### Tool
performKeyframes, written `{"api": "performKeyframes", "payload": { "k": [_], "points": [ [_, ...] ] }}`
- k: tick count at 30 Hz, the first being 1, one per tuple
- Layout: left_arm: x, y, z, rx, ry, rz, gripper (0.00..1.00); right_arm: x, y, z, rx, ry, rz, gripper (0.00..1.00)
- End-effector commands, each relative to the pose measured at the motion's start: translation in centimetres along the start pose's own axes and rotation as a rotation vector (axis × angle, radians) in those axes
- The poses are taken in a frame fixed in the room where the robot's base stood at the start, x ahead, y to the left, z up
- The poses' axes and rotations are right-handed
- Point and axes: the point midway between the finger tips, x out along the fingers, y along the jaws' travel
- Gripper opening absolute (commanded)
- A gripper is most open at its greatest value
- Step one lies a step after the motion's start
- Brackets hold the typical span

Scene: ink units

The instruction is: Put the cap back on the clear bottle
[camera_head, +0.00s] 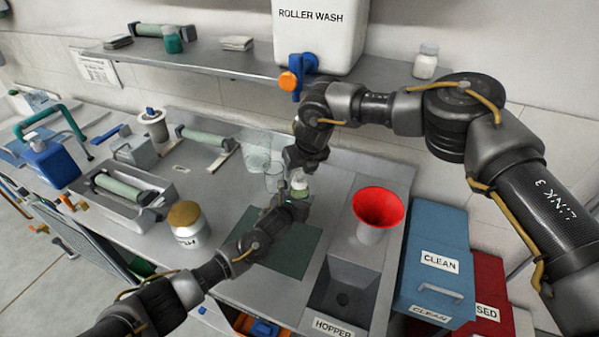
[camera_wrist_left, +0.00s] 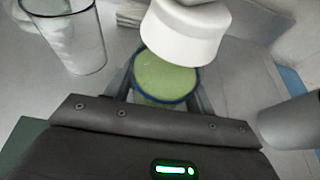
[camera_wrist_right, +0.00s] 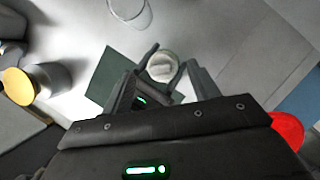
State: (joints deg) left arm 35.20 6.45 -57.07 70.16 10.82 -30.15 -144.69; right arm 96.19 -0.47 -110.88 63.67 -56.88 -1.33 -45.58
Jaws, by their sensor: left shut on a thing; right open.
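The clear bottle with green liquid (camera_wrist_left: 165,78) is held upright in my left gripper (camera_head: 292,198), whose fingers are shut around its body. The white cap (camera_wrist_left: 186,32) is at the bottle's top. I cannot tell whether it is fully seated or tilted. In the head view the cap and bottle (camera_head: 299,187) are small and partly covered by both grippers. My right gripper (camera_head: 300,168) is just above, pointing down. In the right wrist view the round cap top (camera_wrist_right: 162,66) shows between its spread, open fingers, with the left gripper (camera_wrist_right: 148,84) beside it.
A clear glass (camera_wrist_left: 75,40) stands close behind the bottle. A red funnel (camera_head: 379,206) stands at the right by the hopper (camera_head: 345,292). A dark green mat (camera_head: 290,255) lies beneath the grippers.

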Motion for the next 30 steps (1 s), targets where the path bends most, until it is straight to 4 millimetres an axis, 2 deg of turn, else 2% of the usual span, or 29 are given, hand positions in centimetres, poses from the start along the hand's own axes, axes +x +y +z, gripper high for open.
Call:
{"api": "performKeyframes", "payload": {
  "k": [3, 9, 19, 20, 25, 30],
  "points": [
    [0.0, 0.0, -0.1, 0.000, 0.001, 0.000, 0.14, -1.9, -0.1, 0.1, -0.001, -0.003, 0.000, 0.60],
    [0.0, 0.0, -0.1, 0.000, 0.001, 0.000, 0.14, -3.8, -0.1, 0.0, 0.000, 0.000, -0.001, 0.60],
    [0.0, 0.0, 0.0, 0.000, 0.001, 0.000, 0.14, -4.1, 0.0, 0.0, 0.001, 0.000, -0.001, 0.60],
    [0.0, 0.0, 0.0, 0.000, 0.001, 0.000, 0.59, -4.1, 0.0, 0.0, 0.001, 0.000, -0.001, 0.60],
    [0.0, 0.0, 0.0, 0.000, 0.000, 0.000, 0.80, -4.1, 0.0, 0.0, 0.001, 0.000, -0.001, 0.60],
    [0.0, 0.0, 0.0, 0.000, 0.000, 0.000, 0.80, -4.1, 0.0, 0.0, 0.001, 0.000, -0.001, 0.60]
  ]
}}
